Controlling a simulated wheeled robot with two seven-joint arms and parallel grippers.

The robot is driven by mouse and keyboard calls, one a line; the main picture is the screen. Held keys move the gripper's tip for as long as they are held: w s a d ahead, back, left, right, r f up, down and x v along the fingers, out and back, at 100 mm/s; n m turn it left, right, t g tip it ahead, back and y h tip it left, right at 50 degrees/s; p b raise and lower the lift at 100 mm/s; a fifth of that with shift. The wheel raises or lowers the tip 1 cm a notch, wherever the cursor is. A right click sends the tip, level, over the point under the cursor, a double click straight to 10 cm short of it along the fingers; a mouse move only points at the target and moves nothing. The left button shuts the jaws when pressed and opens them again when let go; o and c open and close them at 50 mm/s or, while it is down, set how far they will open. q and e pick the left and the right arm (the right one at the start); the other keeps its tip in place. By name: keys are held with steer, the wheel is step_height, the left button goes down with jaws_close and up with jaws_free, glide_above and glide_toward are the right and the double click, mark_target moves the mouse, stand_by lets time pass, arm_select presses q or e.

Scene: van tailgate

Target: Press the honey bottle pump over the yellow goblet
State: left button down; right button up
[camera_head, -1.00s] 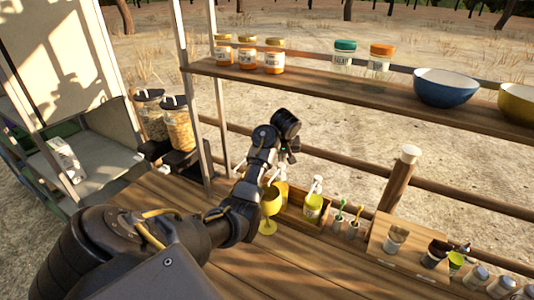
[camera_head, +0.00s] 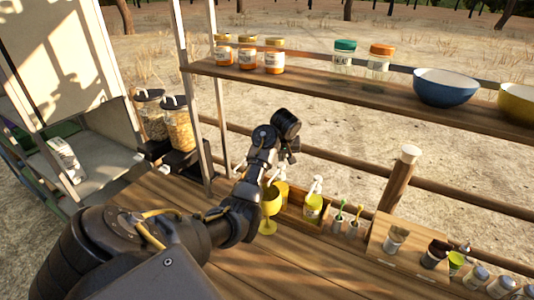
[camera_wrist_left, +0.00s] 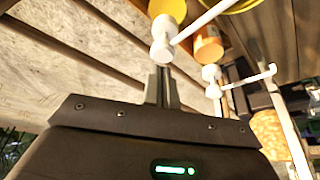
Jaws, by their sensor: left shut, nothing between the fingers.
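The yellow goblet (camera_head: 270,200) stands upright on the wooden counter, at the front left of a wooden tray (camera_head: 290,216). A yellow bottle with a white pump (camera_head: 312,206) stands in the tray. A second yellow bottle (camera_head: 283,190) stands to its left, partly behind the goblet. I cannot read which holds honey. My left gripper (camera_head: 290,160) is shut and empty above the left bottle. In the left wrist view, its fingertips (camera_wrist_left: 162,70) are close to a white pump head (camera_wrist_left: 162,48); I cannot tell whether they touch. An orange bottle (camera_wrist_left: 208,46) is beside it. My right gripper is out of view.
Small pots with brushes (camera_head: 345,222) and a board with jars (camera_head: 400,250) are to the tray's right. A shelf (camera_head: 330,88) with jars and bowls runs above and behind. The counter (camera_head: 300,272) in front is clear.

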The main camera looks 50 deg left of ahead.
mark_target(281, 165)
arm_select(q)
steer(key=shift+f, duration=0.2)
stand_by(0.5)
steer(key=shift+f, duration=0.3)
steer(key=shift+f+b, duration=0.45)
steer(key=shift+f, duration=0.55)
steer(key=shift+r+p, duration=0.95)
steer(key=shift+r, duration=0.4)
